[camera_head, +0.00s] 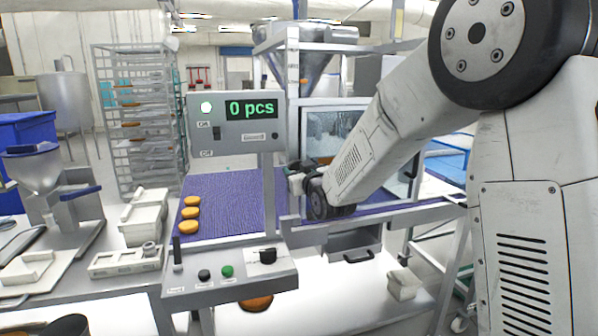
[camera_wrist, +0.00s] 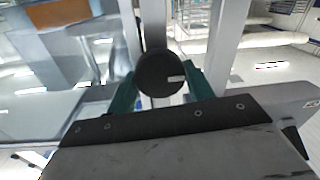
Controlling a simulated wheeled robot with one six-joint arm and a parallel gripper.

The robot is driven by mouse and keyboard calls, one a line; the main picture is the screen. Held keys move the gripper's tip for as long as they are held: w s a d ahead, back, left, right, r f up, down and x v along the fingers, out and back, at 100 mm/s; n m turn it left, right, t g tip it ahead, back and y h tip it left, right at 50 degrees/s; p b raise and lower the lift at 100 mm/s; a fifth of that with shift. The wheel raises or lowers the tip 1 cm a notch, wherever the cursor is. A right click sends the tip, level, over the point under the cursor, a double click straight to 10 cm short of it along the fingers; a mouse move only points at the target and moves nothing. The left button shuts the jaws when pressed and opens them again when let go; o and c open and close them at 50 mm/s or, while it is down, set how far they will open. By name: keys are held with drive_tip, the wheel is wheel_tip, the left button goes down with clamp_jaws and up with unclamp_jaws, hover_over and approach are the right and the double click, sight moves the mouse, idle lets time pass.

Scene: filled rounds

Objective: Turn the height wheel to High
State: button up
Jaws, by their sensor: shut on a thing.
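In the wrist view, a round black wheel (camera_wrist: 156,70) with a short white mark near its right edge sits in front of a metal upright. I take it to be the height wheel. The green fingers of my gripper (camera_wrist: 161,92) are on either side of it, shut on it. In the head view, my gripper (camera_head: 296,180) reaches to the frame beside the purple belt (camera_head: 232,197). The wheel is hidden there by my gripper and the frame. No High label can be read in either view.
A control panel (camera_head: 230,283) with a black knob (camera_head: 267,256) and buttons stands in front of the belt. A display box (camera_head: 237,121) reads "0 pcs". Several orange rounds (camera_head: 190,213) lie on the belt's left end. A hopper (camera_head: 303,70) stands behind.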

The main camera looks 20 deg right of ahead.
drive_tip(key=shift+m, duration=0.3)
drive_tip(key=n, duration=1.2)
drive_tip(key=n+h, duration=0.1)
drive_tip(key=n, duration=1)
drive_tip(key=n+h, duration=0.1)
drive_tip(key=n, duration=1.1)
drive_tip(key=shift+a+f+n, duration=0.1)
drive_tip(key=shift+f+n, duration=0.2)
drive_tip(key=shift+f, duration=0.1)
drive_tip(key=o, duration=1)
drive_tip(key=shift+c, duration=0.2)
